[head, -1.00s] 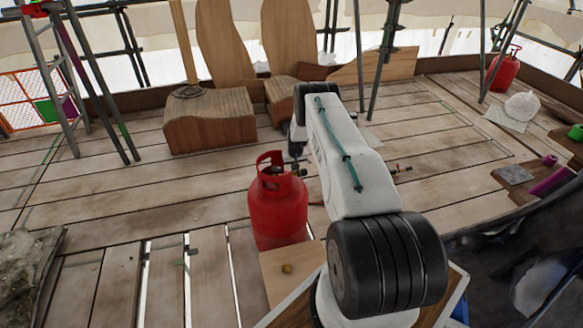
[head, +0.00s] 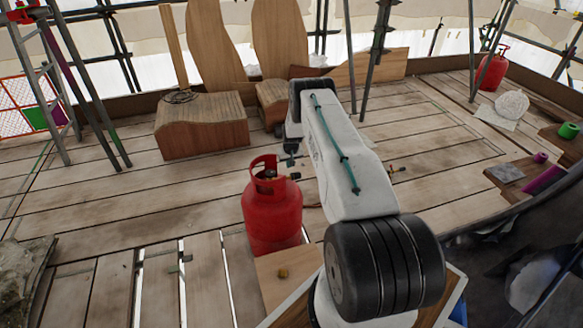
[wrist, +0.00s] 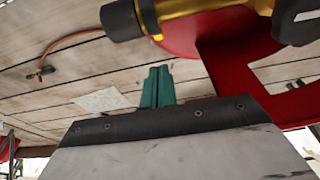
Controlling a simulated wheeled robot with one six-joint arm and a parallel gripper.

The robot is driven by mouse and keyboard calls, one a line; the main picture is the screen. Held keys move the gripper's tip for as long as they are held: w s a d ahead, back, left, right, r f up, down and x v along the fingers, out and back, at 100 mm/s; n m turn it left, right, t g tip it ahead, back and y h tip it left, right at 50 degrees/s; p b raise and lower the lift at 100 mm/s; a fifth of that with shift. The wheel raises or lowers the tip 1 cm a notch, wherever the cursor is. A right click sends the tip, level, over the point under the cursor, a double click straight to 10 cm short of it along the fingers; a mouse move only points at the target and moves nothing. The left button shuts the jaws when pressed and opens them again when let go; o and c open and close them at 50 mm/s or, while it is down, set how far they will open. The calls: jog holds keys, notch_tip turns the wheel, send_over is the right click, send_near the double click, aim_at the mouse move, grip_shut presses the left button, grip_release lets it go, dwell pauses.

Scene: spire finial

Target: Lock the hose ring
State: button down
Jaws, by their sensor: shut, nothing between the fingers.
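A red gas bottle (head: 272,218) stands upright on the planks, left of my arm. In the wrist view its red collar (wrist: 235,75) surrounds part of a brass valve fitting (wrist: 190,8). A black ring (wrist: 122,18), apparently the hose ring, sits on the left end of this fitting, and an orange hose (wrist: 72,40) runs up towards it. My gripper (wrist: 157,72) has its teal fingers together, empty, below the fitting and apart from it. In the head view my gripper (head: 290,158) is small beside the bottle's top. Whether the ring is locked cannot be told.
A wooden block (head: 201,126) stands behind, at left. A torch end (wrist: 40,74) lies on the planks. A second red bottle (head: 491,72) is at far right. Scaffold poles (head: 379,55) rise behind. The planks at left are mostly clear.

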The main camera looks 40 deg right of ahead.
notch_tip(320, 180, up, 12)
jog(key=w+d, duration=0.1)
jog(key=shift+w+f, duration=0.15)
jog(key=shift+f, duration=0.05)
